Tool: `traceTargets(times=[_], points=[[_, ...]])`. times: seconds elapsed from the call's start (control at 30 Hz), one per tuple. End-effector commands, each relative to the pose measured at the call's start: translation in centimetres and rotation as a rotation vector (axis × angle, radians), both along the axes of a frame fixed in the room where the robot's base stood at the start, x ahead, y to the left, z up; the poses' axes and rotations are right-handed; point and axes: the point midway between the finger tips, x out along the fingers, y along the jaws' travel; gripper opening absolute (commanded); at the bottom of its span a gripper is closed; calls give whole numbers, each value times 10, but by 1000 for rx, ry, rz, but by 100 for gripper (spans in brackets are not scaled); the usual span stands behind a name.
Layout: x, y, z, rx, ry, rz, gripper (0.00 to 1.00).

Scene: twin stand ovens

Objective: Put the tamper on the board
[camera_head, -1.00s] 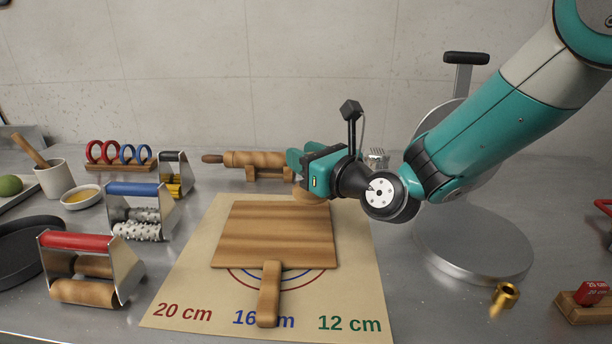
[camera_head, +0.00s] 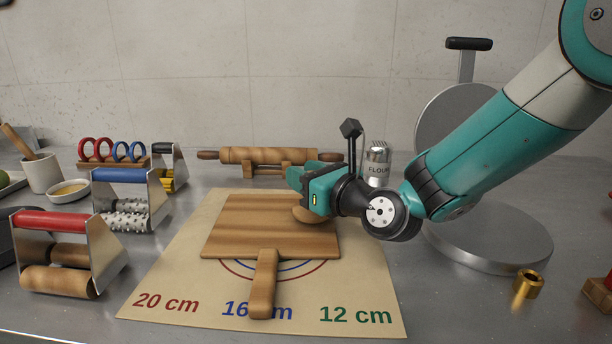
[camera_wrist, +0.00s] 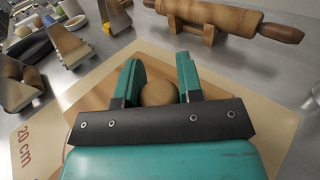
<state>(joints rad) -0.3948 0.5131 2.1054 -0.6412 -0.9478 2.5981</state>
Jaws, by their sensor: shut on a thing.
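The wooden tamper (camera_wrist: 158,92) shows in the wrist view as a round brown knob between the two teal fingers. In the head view, its rounded lower part (camera_head: 307,215) shows beneath the fingers. My gripper (camera_head: 299,181) is shut on it; the fingers also show in the wrist view (camera_wrist: 158,68). The board (camera_head: 255,222) is a flat wooden paddle with its handle toward me, lying on the marked mat. The tamper is at the board's far right part, overlapping it in the picture. I cannot tell if they touch.
The tan mat (camera_head: 185,270) has size rings and labels. A rolling pin (camera_head: 270,156) on a stand and a flour shaker (camera_head: 378,168) stand behind. Roller tools (camera_head: 65,250) are at left. A round metal press (camera_head: 490,240) and a brass piece (camera_head: 528,285) are at right.

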Motion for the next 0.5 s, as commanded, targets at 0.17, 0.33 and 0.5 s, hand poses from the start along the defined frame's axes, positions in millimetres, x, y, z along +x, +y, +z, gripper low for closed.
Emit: traceTargets(times=[0.17,0.33,0.5], points=[[0,0,1,1,-1,0,5],[0,0,0,0,0,0,5],[0,0,-3,0,0,0,5]])
